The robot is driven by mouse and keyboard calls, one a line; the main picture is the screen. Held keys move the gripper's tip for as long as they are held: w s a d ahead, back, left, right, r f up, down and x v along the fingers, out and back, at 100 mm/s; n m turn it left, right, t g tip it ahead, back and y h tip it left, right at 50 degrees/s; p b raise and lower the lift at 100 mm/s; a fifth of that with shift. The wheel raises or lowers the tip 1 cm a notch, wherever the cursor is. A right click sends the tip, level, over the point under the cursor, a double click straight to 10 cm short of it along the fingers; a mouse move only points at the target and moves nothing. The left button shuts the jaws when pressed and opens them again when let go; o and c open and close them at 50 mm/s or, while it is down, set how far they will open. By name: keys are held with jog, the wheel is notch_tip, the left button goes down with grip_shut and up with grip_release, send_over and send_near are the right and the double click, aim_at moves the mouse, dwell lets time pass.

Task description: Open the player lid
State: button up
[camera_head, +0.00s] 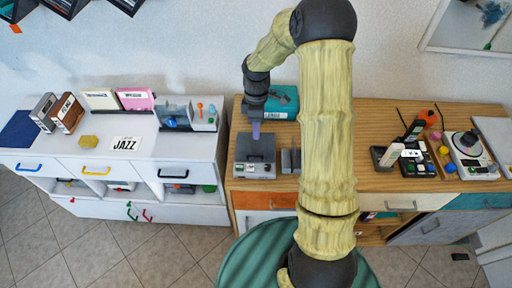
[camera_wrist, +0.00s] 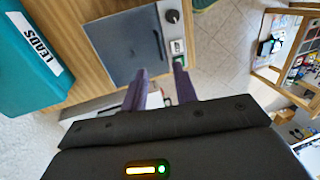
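A grey player (camera_head: 255,171) with a dark flat lid (camera_head: 258,146) stands on the wooden cabinet top, below my gripper in the head view. The lid (camera_wrist: 128,45) looks down; whether it is raised slightly I cannot tell. In the wrist view a dark knob (camera_wrist: 172,16) sits on the player's front strip. My gripper (camera_head: 256,131) points down at the player, its purple fingers over the lid area. In the wrist view the fingers of my gripper (camera_wrist: 160,76) are apart with nothing held between them, close to the lid's edge. Contact cannot be told.
A teal box labelled LEADS (camera_wrist: 35,65) stands behind the player and also shows in the head view (camera_head: 284,101). Small grey upright items (camera_head: 290,160) stand right of the player. A turntable (camera_head: 469,147) and mixer (camera_head: 416,160) are farther right. A white shelf (camera_head: 60,160) is left.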

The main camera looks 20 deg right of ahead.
jog(key=p, duration=0.2)
send_over(256, 157)
notch_tip(256, 157, down, 9)
jog(key=shift+s+f, duration=0.1)
jog(key=shift+f, duration=0.05)
jog(key=shift+c, duration=0.2)
grip_shut()
